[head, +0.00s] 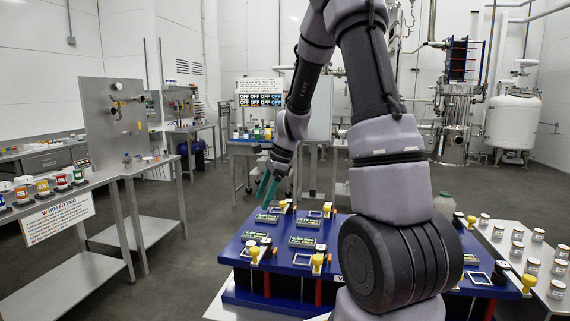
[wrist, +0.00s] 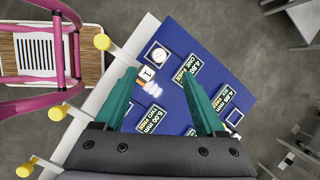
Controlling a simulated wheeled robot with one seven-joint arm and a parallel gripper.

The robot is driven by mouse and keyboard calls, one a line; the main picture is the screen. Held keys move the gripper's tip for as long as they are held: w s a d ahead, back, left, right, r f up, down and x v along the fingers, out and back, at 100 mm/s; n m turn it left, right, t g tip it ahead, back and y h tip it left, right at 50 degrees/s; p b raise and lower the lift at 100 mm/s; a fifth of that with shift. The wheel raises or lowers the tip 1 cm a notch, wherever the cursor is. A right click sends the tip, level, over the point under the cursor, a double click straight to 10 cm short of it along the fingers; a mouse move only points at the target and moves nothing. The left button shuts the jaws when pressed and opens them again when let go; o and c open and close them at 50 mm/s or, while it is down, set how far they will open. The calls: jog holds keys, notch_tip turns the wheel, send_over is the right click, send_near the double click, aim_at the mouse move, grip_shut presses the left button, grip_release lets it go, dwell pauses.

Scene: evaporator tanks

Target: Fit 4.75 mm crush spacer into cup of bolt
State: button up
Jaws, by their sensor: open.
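My gripper (head: 267,188) hangs above the far left part of a blue board (head: 236,250), teal fingers pointing down. In the wrist view my gripper (wrist: 157,75) is open, with nothing clearly held. Between and below the fingers, the board (wrist: 205,55) carries a small white-and-orange block (wrist: 146,74), a pale object (wrist: 154,89) and a white square frame with a round piece (wrist: 157,53). Dark labels with millimetre sizes lie around, one reading 4.80 (wrist: 185,68). I cannot pick out the 4.75 mm spacer or the bolt cup for certain.
Yellow-topped pieces (head: 254,252) stand along the board. Jars (head: 533,266) stand on a pale table at right. A steel bench (head: 100,178) with coloured jars is at left. A pink frame (wrist: 66,60) is left in the wrist view. Floor between is clear.

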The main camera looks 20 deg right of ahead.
jog(key=s+r+n+t, duration=0.2)
jog(key=s+r+n, duration=0.55)
jog(key=r, duration=0.65)
jog(key=s+r+n+t+h, duration=0.1)
jog(key=s+r+n, duration=0.2)
jog(key=s, duration=0.4)
jog(key=s+d+r+n+t+h, duration=0.1)
jog(key=s+r+n+t, duration=0.1)
jog(key=s, duration=0.6)
notch_tip(320, 180, up, 3)
jog(key=shift+s+d+f+n+t, duration=0.1)
jog(key=shift+s+d+n+t, duration=0.15)
jog(key=shift+n, duration=0.5)
